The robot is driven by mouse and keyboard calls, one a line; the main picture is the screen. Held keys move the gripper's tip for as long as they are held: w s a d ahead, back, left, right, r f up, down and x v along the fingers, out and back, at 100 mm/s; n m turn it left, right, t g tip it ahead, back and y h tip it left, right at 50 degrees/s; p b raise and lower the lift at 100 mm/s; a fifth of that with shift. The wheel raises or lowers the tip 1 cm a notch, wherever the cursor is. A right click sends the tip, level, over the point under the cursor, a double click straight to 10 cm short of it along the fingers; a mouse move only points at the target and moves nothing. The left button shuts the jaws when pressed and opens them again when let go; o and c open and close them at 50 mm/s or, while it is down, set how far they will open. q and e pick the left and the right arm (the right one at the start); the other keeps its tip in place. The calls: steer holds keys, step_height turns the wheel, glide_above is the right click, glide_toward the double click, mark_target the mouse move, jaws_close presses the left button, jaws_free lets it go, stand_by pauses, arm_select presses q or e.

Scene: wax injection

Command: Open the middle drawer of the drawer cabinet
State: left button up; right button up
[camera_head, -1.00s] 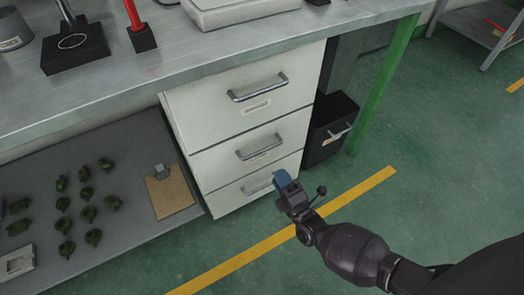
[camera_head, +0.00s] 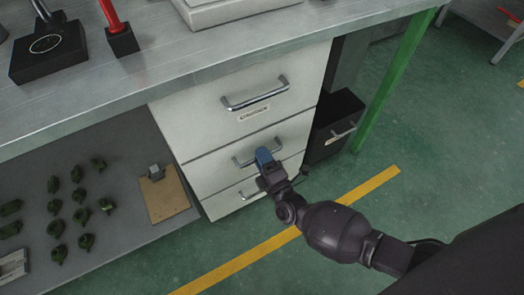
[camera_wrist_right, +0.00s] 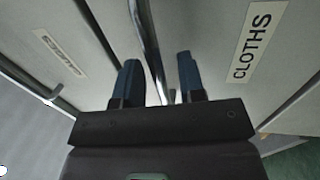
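The white drawer cabinet (camera_head: 190,122) stands under the bench with its three drawers closed. The middle drawer (camera_head: 210,172) has a metal bar handle (camera_head: 243,160). My right gripper (camera_head: 264,156) is in front of the right part of that handle and hides some of it. In the right wrist view my right gripper (camera_wrist_right: 158,78) is open, with its two blue fingers apart. The handle bar (camera_wrist_right: 148,45) runs between the fingers, without visible contact. A label reading CLOTHS (camera_wrist_right: 252,45) is beside it. My left gripper is not in view.
The top drawer handle (camera_head: 255,94) is above my gripper and the bottom drawer handle (camera_head: 250,191) below it. A black bin (camera_head: 334,125) and a green table leg (camera_head: 385,85) stand to the right. Green floor (camera_head: 440,180) in front is clear.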

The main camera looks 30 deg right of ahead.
steer(key=shift+w, duration=0.1)
jaws_close()
stand_by(0.5)
